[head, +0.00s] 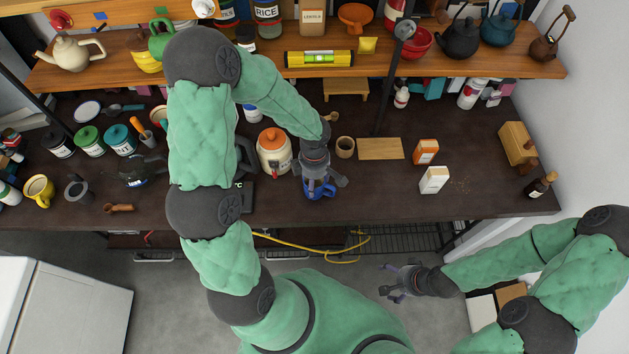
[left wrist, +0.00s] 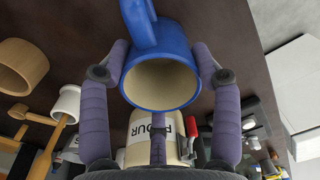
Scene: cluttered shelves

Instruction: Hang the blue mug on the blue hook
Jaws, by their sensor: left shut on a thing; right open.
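The blue mug (head: 319,190) is at the counter's front, right of the flour jar. My left gripper (head: 322,180) is shut on it. In the left wrist view the mug (left wrist: 163,88) sits between the two fingers (left wrist: 160,75), its cream inside facing the camera and its handle toward the top edge. I cannot tell whether it touches the counter. A small blue square (head: 101,15) shows at the upper left, above the shelf; it may be the blue hook, but its shape is too small to tell. My right gripper (head: 396,283) is open and empty over the floor.
The flour jar (head: 274,150) is close left of the mug. A wooden cup (head: 345,147), a board (head: 381,148) and two small boxes stand to its right. The shelf (head: 430,68) above carries a teapot (head: 71,53), a level (head: 320,58) and kettles. The counter's front right is mostly clear.

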